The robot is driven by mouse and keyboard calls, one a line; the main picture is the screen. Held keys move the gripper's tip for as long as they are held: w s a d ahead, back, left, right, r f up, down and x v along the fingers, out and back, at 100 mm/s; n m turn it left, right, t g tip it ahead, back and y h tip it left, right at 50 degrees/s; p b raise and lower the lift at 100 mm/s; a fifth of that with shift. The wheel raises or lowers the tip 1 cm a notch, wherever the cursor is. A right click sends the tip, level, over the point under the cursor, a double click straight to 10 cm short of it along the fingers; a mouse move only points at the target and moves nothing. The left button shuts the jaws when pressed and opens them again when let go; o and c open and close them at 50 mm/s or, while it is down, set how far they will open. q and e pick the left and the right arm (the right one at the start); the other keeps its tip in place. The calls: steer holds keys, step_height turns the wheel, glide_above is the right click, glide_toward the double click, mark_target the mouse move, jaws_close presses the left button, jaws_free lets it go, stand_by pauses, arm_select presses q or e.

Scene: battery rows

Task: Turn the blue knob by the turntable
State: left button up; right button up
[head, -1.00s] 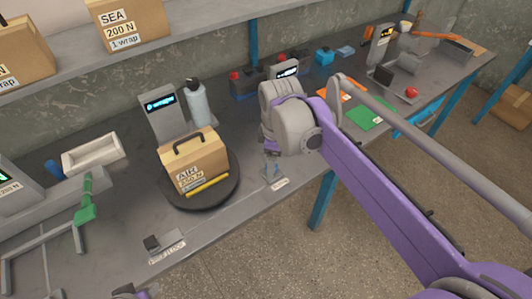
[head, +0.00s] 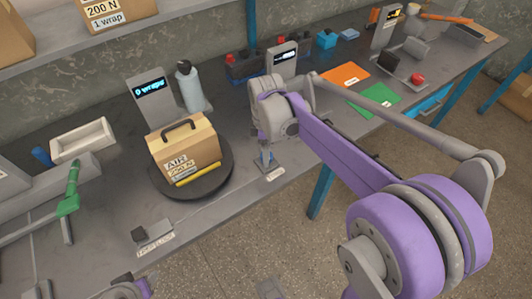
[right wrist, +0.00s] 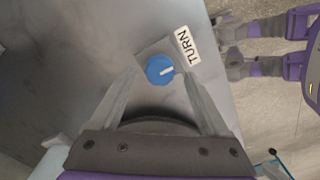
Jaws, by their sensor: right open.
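The blue knob (right wrist: 161,69) sits on a grey plate beside a white TURN label (right wrist: 187,45), with a white pointer mark on it. My right gripper (right wrist: 160,78) is open above the knob, one finger on each side in the wrist view; contact cannot be told. In the head view the right gripper mostly hides the knob at the table's front edge, by the TURN label (head: 269,174). The black turntable (head: 213,187) stands left of it, carrying a carton (head: 185,150) with a handle, marked AIR. Part of my left gripper (head: 128,284) shows at the bottom edge; its jaws are unclear.
A display (head: 150,90) reading "0 wraps" and a grey bottle (head: 189,87) stand behind the turntable. A green-handled tool (head: 68,190) and white tray (head: 83,141) are at left. Orange (head: 344,75) and green (head: 377,97) mats lie at right.

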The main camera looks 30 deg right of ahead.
steer(key=shift+f, duration=0.8)
jaws_close()
